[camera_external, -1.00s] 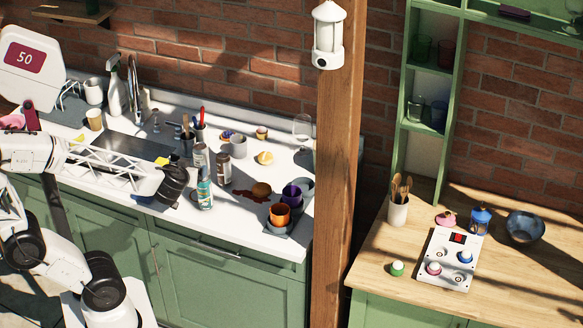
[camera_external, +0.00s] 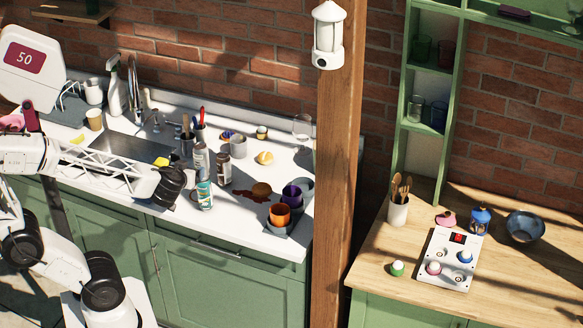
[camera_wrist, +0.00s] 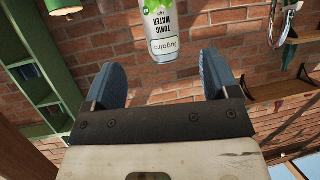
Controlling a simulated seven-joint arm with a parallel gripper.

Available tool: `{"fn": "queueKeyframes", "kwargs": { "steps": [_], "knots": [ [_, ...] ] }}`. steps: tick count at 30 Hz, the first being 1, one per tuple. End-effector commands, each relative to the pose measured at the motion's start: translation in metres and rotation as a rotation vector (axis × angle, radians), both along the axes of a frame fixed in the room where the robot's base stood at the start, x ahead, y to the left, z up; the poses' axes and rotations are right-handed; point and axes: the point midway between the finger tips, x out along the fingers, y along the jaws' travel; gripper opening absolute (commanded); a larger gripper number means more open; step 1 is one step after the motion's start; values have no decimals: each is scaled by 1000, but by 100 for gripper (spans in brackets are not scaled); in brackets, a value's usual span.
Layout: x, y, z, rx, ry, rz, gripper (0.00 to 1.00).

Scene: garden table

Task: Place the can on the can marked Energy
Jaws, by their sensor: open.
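My gripper (camera_wrist: 160,85) shows in the wrist view with its two blue-grey fingers apart and nothing between them. A white and green can lettered Tonic Water (camera_wrist: 165,30) is ahead of the fingers, cut off by the top edge. In the external view my dark gripper (camera_external: 168,186) is over the front of the white counter, left of a teal and white can (camera_external: 205,196). The Energy marking is not readable, and I cannot tell whether any can is stacked.
Behind my gripper is the sink (camera_external: 125,147) with a yellow sponge (camera_external: 162,162). A utensil holder (camera_external: 187,146) stands behind the cans.

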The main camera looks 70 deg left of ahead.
Motion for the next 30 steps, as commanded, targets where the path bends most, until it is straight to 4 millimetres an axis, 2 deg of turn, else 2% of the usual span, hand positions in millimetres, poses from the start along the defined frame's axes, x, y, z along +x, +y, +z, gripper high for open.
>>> {"fn": "queueKeyframes", "kwargs": {
  "steps": [8, 13, 18, 22, 26, 30],
  "knots": [
    [7, -6, 4, -7, -22, -48, 81],
    [25, -25, 13, -33, -71, -185, 81],
    [46, -61, 24, -90, -107, -404, 81],
    [54, -95, 28, -152, -92, -585, 81],
    [52, -126, 27, -217, -34, -743, 81],
    [41, -155, 21, -289, 73, -882, 81]
  ]
}}
